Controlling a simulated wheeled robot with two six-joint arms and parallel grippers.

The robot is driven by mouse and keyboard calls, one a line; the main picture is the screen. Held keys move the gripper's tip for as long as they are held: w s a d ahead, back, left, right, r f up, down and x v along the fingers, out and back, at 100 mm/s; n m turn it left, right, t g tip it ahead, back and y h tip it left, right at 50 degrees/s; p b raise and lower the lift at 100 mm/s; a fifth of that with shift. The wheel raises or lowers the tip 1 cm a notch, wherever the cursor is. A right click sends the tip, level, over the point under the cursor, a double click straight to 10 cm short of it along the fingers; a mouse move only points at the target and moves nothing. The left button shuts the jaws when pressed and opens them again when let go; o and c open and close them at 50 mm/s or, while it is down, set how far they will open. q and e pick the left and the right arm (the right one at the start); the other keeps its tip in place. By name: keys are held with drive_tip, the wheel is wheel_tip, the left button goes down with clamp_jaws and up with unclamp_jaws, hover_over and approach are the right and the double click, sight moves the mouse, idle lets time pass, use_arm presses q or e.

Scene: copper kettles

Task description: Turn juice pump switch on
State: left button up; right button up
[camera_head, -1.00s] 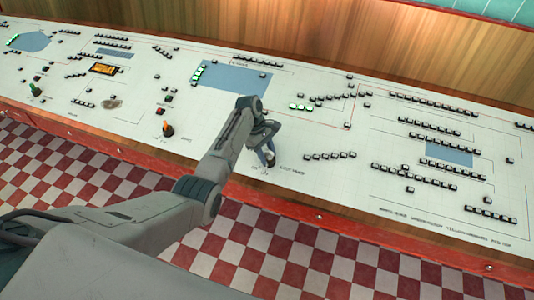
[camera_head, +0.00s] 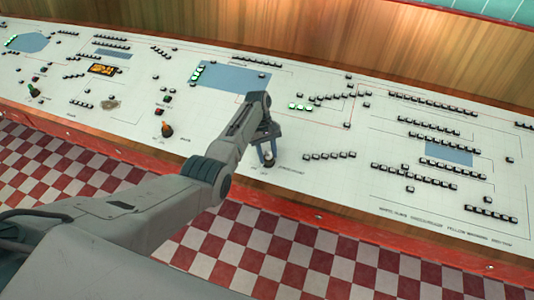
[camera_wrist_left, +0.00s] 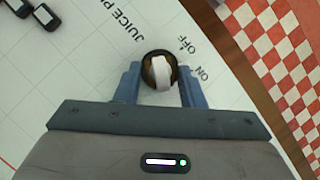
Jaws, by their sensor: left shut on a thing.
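The juice pump switch (camera_wrist_left: 159,70) is a round dark knob with amber sides and a white bar across its top. In the left wrist view it sits between the two blue fingers of my left gripper (camera_wrist_left: 158,84), which is shut on it. Part of the word JUICE shows at its upper left, and OFF and ON are printed to its right. I cannot tell which label the bar points to. In the head view my left gripper (camera_head: 267,153) reaches down to the switch (camera_head: 269,163) near the panel's front edge. My right gripper is not in view.
The white control panel (camera_head: 330,185) carries rows of small dark buttons. An orange knob (camera_head: 167,130) and a green knob (camera_head: 34,90) stand farther left. A wooden wall (camera_head: 330,40) rises behind the panel. A red-and-white checked floor (camera_head: 300,255) lies in front.

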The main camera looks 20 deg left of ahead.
use_arm(q)
drive_tip(key=shift+w+r+m+y, duration=0.1)
drive_tip(key=shift+m+y, duration=0.2)
drive_tip(key=shift+m, duration=0.7)
drive_tip(key=shift+d+m+g+b, duration=0.1)
drive_tip(key=shift+m+g+b, duration=0.2)
drive_tip(key=shift+m, duration=0.3)
drive_tip(key=o, duration=0.8)
drive_tip(key=shift+o, duration=1)
drive_tip(key=b+v, duration=0.3)
drive_tip(key=v, duration=0.7)
drive_tip(key=shift+w+r, duration=0.15)
drive_tip(key=shift+r, duration=0.2)
